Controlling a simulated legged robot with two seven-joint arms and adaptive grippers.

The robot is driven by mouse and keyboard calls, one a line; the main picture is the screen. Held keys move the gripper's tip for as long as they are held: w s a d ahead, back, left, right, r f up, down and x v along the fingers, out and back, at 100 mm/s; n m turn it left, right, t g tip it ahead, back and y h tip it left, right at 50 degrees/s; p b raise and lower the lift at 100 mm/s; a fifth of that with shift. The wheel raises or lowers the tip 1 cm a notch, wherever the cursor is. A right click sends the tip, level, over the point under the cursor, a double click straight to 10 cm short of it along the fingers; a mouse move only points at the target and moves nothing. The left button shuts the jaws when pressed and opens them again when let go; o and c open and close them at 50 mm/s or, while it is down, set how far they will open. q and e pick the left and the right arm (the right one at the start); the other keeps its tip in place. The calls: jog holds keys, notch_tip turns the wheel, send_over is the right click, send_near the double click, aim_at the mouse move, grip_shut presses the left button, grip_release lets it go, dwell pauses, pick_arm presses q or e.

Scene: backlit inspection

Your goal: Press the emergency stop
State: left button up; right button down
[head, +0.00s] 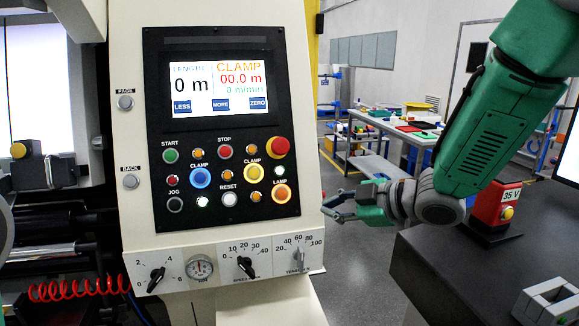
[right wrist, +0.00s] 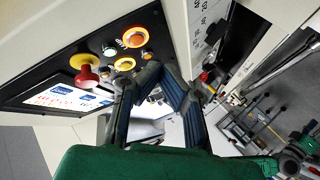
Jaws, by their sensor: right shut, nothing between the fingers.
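The emergency stop looks to be the red mushroom button on a yellow base (head: 278,146) at the upper right of the button field on the machine's panel. It also shows in the right wrist view as a red knob standing out from the panel (right wrist: 87,76). My right gripper (head: 326,208) is shut and empty, to the right of the panel's edge and lower than the red button, apart from it. Its fingers also show in the right wrist view (right wrist: 166,82), with the button to their left. My left gripper is not in view.
The panel (head: 218,208) carries a screen (head: 218,88), several other buttons and a row of dials below (head: 247,266). A red box with a yellow button (head: 492,204) stands on the dark table (head: 440,258) at right. A workbench (head: 385,122) is behind.

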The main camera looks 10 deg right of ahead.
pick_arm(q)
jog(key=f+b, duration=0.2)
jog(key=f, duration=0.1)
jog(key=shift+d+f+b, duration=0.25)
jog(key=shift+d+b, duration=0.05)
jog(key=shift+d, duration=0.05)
pick_arm(e)
notch_tip(320, 180, up, 15)
jog(key=n+y, duration=0.2)
jog(key=n, duration=0.6)
jog(key=shift+w+d+f, duration=0.15)
jog(key=shift+d+f, duration=0.05)
jog(key=shift+d, duration=0.25)
jog(key=shift+a, duration=0.1)
jog(key=p, duration=0.2)
send_near(277, 146)
jog(key=s+a+x, duration=0.1)
jog(key=x, duration=0.5)
jog(key=shift+w+d+f, duration=0.15)
jog(key=shift+w+f, duration=0.05)
jog(key=shift+w, duration=0.75)
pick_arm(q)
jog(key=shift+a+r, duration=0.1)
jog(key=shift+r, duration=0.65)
